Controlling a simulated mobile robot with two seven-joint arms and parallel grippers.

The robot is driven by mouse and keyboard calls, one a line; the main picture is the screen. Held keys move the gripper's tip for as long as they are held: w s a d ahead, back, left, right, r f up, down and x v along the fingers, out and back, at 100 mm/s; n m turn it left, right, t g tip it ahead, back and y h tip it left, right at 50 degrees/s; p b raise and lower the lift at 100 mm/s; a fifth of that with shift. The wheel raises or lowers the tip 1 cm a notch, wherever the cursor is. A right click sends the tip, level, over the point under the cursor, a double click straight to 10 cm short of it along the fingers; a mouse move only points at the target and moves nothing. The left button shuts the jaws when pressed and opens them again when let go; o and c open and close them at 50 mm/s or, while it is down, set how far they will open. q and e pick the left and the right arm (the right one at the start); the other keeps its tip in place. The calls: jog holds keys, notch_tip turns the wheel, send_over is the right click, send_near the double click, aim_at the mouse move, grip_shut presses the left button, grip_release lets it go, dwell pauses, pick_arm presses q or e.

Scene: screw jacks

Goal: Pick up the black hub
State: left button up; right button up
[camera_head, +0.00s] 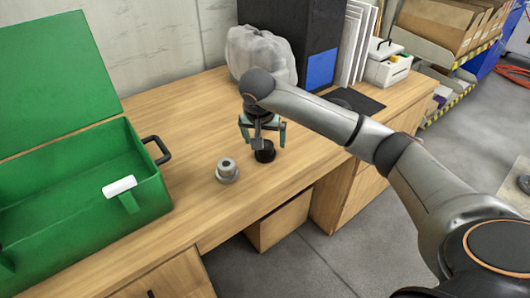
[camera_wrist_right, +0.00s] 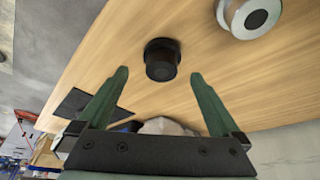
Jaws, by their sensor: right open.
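The black hub (camera_head: 265,153) stands upright on the wooden table, near its front edge. It also shows in the right wrist view (camera_wrist_right: 161,60), beyond and between the two fingertips, apart from both. My right gripper (camera_head: 262,138) is open and empty, pointing down just above the hub; its green fingers (camera_wrist_right: 158,75) are spread wide in the right wrist view. A grey metal hub-like part (camera_head: 227,171) stands on the table to the left of the black hub. My left gripper is not in view.
An open green toolbox (camera_head: 152,190) with a black handle stands at the left. A clear plastic bag (camera_head: 262,52), a black file box (camera_head: 300,30) and a dark mat (camera_head: 355,101) are at the back. Bare table (camera_head: 190,135) lies between toolbox and hub.

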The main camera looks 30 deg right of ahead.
aim_at(265, 144)
jog(key=x, duration=0.6)
jog(key=shift+w+b, duration=0.2)
jog(key=shift+b, duration=0.2)
jog(key=shift+r, duration=0.1)
grip_shut()
dwell(0.3)
jog(key=shift+r, duration=0.1)
